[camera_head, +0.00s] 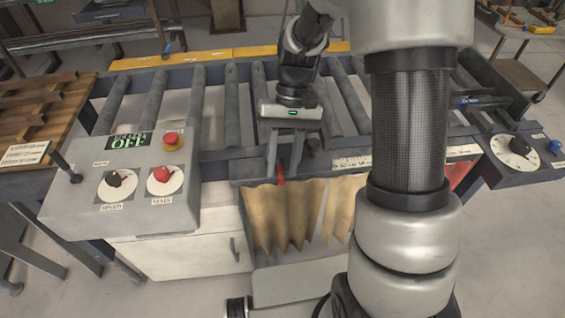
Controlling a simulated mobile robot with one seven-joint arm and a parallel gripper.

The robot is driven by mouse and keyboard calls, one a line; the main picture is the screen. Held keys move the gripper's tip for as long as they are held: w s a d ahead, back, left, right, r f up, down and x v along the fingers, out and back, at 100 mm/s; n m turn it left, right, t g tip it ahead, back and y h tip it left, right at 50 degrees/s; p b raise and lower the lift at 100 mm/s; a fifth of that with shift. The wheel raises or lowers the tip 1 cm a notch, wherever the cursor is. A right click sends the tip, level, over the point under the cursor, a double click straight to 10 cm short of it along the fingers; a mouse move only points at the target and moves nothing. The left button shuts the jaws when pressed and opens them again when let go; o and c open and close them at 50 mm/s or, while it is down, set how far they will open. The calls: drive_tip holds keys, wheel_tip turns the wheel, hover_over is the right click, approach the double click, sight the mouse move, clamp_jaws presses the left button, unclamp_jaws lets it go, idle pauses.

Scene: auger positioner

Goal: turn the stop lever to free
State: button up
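My gripper (284,165) hangs at the front edge of the roller table, pointing down, with its two fingers apart. A small red handle (281,174) shows between and just below the fingertips at the table's front rail, above the tan curtain. It may be the stop lever, but no readable label names it. I cannot tell whether the fingers touch it. Its pivot and any free marking are hidden or too small to read.
A control panel (90,215) at left has an OFF display (128,141), a red button (173,141), two knobs and a black stick. A dial box (528,172) stands at right. Rollers (195,100) fill the table. My arm blocks the right middle.

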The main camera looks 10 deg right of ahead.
drive_tip(key=v, duration=1.7)
drive_tip(key=shift+r+p, duration=0.15)
drive_tip(key=shift+p, duration=0.2)
drive_tip(key=shift+w, duration=0.15)
drive_tip(key=s+d+r+t+h, duration=0.1)
drive_tip(key=s+r+t, duration=0.1)
drive_tip(key=s+t, duration=0.3)
drive_tip(key=s+d+r+t+h, duration=0.1)
drive_tip(key=s+r+t, duration=0.2)
drive_tip(key=s, duration=0.9)
drive_tip(key=shift+s+d+t+p, duration=0.35)
drive_tip(key=shift+d+t, duration=0.05)
drive_tip(key=shift+t, duration=0.6)
